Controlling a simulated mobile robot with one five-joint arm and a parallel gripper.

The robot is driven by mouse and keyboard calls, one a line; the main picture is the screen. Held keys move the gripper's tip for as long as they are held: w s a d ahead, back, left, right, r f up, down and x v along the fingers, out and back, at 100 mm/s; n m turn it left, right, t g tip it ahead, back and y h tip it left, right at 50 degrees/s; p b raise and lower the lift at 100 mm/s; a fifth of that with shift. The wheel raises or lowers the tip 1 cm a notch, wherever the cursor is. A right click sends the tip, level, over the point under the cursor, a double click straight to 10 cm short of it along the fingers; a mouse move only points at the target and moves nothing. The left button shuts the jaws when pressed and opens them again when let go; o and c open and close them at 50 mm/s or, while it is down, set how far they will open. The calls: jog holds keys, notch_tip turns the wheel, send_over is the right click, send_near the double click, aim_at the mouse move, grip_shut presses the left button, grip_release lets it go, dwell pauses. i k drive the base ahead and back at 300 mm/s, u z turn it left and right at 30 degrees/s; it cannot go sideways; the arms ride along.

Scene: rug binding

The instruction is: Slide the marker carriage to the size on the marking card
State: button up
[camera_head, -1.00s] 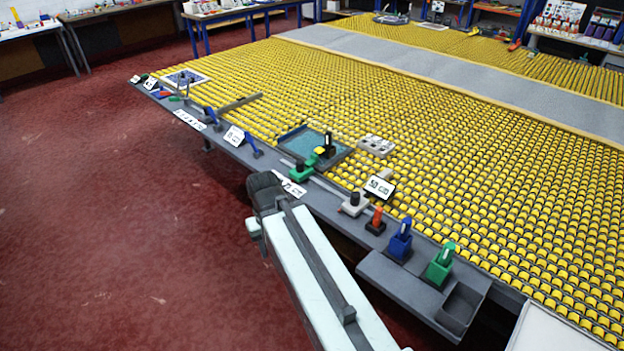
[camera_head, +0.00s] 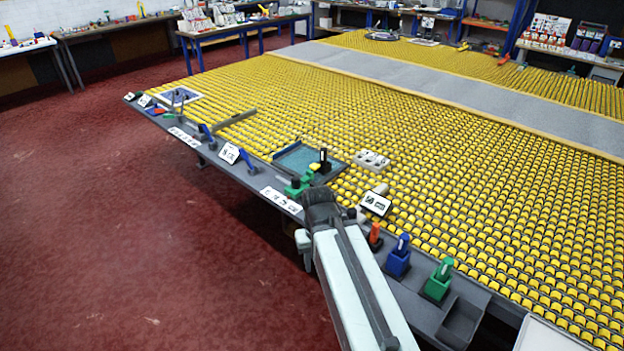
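A green block (camera_head: 297,187) stands on the grey front ledge and appears to be the marker carriage. A white strip with dark print (camera_head: 281,200) lies in front of it; its print is too small to read surely. A white card (camera_head: 375,203) stands tilted to the right, apparently starting with "50"; I cannot tell the rest. My gripper (camera_head: 320,203) is the dark end of my arm, over the ledge just right of the green block. I see no clear gap to the block. Its fingers are hidden, and my arm covers the ledge behind it.
Orange (camera_head: 375,236), blue (camera_head: 398,256) and green (camera_head: 438,280) holders stand along the ledge right of my arm. A teal-floored tray (camera_head: 302,158) with a black upright piece (camera_head: 323,161) lies behind the green block. The yellow-studded table (camera_head: 480,190) fills the right side. Red floor is open at left.

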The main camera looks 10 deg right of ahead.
aim_at(294, 190)
jog(key=i, duration=1)
jog(key=z, duration=0.05)
